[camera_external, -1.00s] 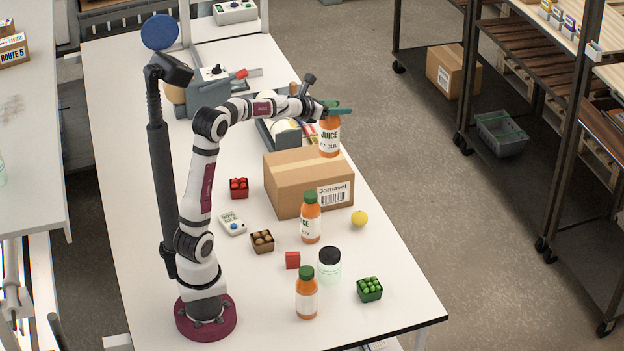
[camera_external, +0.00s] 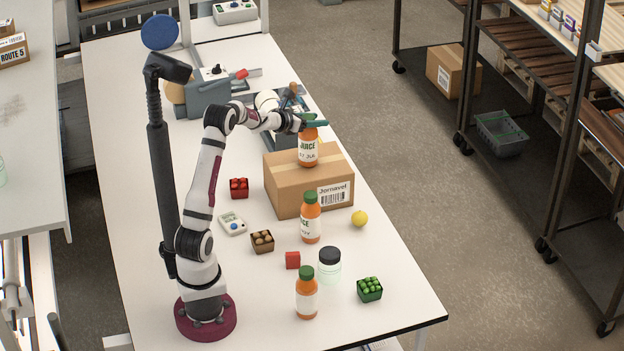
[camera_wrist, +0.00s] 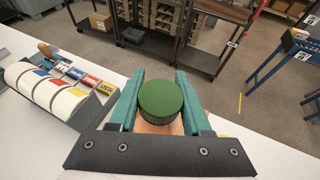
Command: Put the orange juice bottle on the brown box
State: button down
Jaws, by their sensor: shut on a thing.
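My gripper (camera_external: 310,122) is shut on an orange juice bottle (camera_external: 308,150) near its green cap. The bottle is upright over the brown box (camera_external: 285,190); I cannot tell whether its base touches the top. In the wrist view the green cap (camera_wrist: 160,100) sits between the teal fingers of my gripper (camera_wrist: 160,98), and the box is hidden. Two more juice bottles stand on the table, one in front of the box (camera_external: 311,220) and one nearer the front (camera_external: 306,295).
A label roll dispenser (camera_wrist: 45,90) is behind the box. The table's right edge is close.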

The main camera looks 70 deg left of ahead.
jog(key=shift+c, duration=1.8)
grip_release()
